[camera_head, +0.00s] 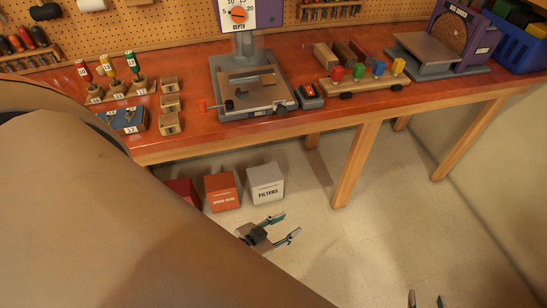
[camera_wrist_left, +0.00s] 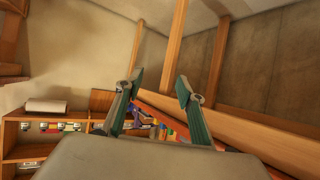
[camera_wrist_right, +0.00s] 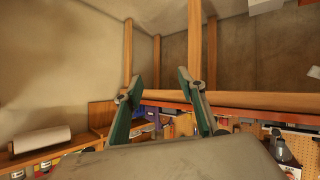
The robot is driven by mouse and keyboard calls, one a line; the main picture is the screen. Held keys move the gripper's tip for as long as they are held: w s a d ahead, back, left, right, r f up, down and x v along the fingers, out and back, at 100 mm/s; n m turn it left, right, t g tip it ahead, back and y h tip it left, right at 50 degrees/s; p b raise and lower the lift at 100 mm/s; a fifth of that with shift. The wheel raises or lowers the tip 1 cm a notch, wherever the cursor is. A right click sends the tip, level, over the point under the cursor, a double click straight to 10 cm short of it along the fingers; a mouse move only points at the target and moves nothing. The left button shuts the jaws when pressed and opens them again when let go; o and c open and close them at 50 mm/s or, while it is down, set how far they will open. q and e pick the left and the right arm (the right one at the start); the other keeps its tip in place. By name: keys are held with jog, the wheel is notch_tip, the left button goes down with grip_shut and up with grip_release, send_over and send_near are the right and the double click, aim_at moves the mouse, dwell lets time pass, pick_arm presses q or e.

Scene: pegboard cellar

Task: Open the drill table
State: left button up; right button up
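The drill press stands on the red workbench, with a depth dial (camera_head: 238,15) on its purple head at the top edge of the head view. Its grey drill table (camera_head: 233,104) is below, with a clamp bar and dark knobs on it. My left gripper (camera_head: 287,226) is open and empty, low over the floor in front of the bench. My right gripper (camera_head: 426,297) is open and empty at the bottom edge, right of the left one. Both are well away from the drill table.
A small red-and-grey box (camera_head: 310,96) sits beside the drill table. A wooden rack with coloured blocks (camera_head: 365,88) and a sander (camera_head: 460,45) stand to the right. Blue case (camera_head: 122,120), wooden blocks (camera_head: 170,122) and screwdrivers are left. Boxes (camera_head: 266,183) stand under the bench.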

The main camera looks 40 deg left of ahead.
pick_arm(q)
jog(key=shift+m+g+y, duration=0.4)
jog(key=shift+m+g, duration=0.1)
jog(key=shift+g, duration=0.2)
jog(key=shift+s+a+f, duration=0.5)
jog(key=shift+s+f, duration=0.3)
jog(key=shift+s, duration=0.05)
jog(key=shift+s+a+f, duration=0.5)
jog(key=shift+s+f, duration=0.25)
jog(key=shift+s, duration=0.05)
